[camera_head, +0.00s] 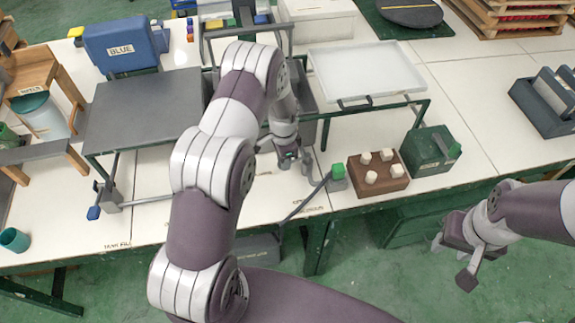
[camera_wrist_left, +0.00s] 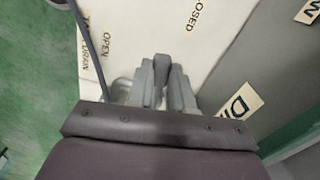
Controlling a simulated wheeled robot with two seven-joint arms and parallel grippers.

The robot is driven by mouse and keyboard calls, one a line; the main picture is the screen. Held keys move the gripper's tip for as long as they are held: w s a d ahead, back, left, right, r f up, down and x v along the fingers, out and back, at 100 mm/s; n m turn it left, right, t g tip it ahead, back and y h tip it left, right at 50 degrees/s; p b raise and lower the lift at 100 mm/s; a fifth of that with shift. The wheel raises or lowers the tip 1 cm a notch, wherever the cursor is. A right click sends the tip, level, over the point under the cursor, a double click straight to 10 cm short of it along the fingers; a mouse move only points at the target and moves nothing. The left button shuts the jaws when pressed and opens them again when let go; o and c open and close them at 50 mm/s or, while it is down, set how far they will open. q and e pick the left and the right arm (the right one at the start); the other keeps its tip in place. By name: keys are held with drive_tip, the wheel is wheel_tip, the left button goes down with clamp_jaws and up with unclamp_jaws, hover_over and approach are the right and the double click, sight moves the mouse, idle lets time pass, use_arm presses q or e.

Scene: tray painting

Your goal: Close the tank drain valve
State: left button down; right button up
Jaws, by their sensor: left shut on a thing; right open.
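The tank drain valve's grey lever (camera_wrist_left: 162,78) stands between the two fingers of my left gripper (camera_wrist_left: 165,88) in the left wrist view. The fingers are shut on it. Beyond it, the OPEN label (camera_wrist_left: 105,45) lies to the left and the CLOSED label (camera_wrist_left: 200,16) to the upper right. The lever's exact angle is hard to tell. In the head view my left gripper (camera_head: 288,158) is low at the table's front, between the grey platform and the white tray; the valve is largely hidden there. My right gripper (camera_head: 452,262) is open and empty, out past the table's front edge.
A white tray (camera_head: 345,90) on a green stand is right of my left arm, and a grey platform (camera_head: 110,108) is left. A brown block with white pegs (camera_head: 362,188), a green box (camera_head: 415,165) and a green-topped post (camera_head: 337,172) stand near the front edge.

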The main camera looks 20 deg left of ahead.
use_arm(q)
drive_tip(key=shift+w+a+r+m+b, duration=0.1)
drive_tip(key=shift+w+a+m+b, duration=0.4)
drive_tip(key=shift+m, duration=0.4)
drive_tip(key=shift+w+r, duration=0.1)
drive_tip(key=shift+w, duration=0.1)
drive_tip(key=c, duration=1)
unclamp_jaws()
drive_tip(key=shift+s, duration=0.2)
wheel_tip(320, 180, up, 13)
drive_tip(key=b, duration=0.2)
drive_tip(key=shift+f, duration=0.2)
